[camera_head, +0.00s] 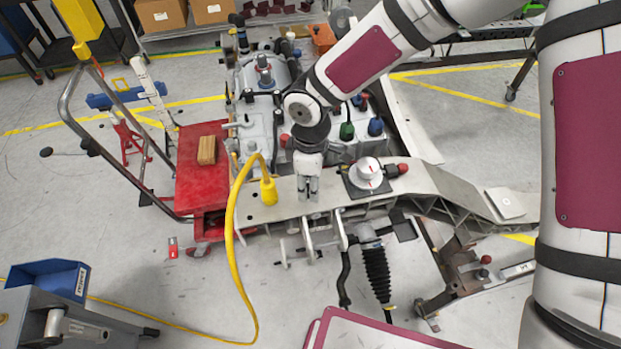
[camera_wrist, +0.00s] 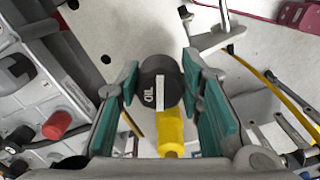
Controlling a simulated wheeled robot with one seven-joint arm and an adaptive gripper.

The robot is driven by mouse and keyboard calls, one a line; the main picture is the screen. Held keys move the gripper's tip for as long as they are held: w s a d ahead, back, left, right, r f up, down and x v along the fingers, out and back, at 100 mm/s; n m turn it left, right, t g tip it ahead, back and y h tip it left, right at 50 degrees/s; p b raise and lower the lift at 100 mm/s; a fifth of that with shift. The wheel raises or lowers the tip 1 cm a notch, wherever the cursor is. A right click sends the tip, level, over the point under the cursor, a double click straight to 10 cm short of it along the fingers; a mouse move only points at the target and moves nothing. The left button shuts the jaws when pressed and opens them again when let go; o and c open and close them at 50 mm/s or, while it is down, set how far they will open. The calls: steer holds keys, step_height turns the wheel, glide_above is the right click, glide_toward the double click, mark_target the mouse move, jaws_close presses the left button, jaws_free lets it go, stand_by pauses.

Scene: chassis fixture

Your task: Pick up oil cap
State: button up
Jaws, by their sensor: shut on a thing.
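The oil cap (camera_wrist: 158,78) is a round black cap with a white "OIL" label, in the middle of the wrist view. My gripper (camera_head: 308,190) is shut on it, with a green pad on each side of the cap. In the head view, my gripper points down over the pale chassis beam, and its fingers hide the cap. A yellow cylindrical part (camera_wrist: 170,132) shows just below the cap in the wrist view; I cannot tell whether they touch.
A yellow plug (camera_head: 268,190) with a hanging yellow cable stands left of my gripper. A white round dial (camera_head: 367,173) is to the right. The grey engine block (camera_head: 262,120) with coloured caps lies behind. A red cart (camera_head: 198,165) with a wooden block stands left.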

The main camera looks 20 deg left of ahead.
steer(key=s+d+r+b, duration=0.1)
steer(key=s+d, duration=0.4)
steer(key=s, duration=0.8)
steer(key=shift+r, duration=0.2)
steer(key=shift+w+d, duration=0.1)
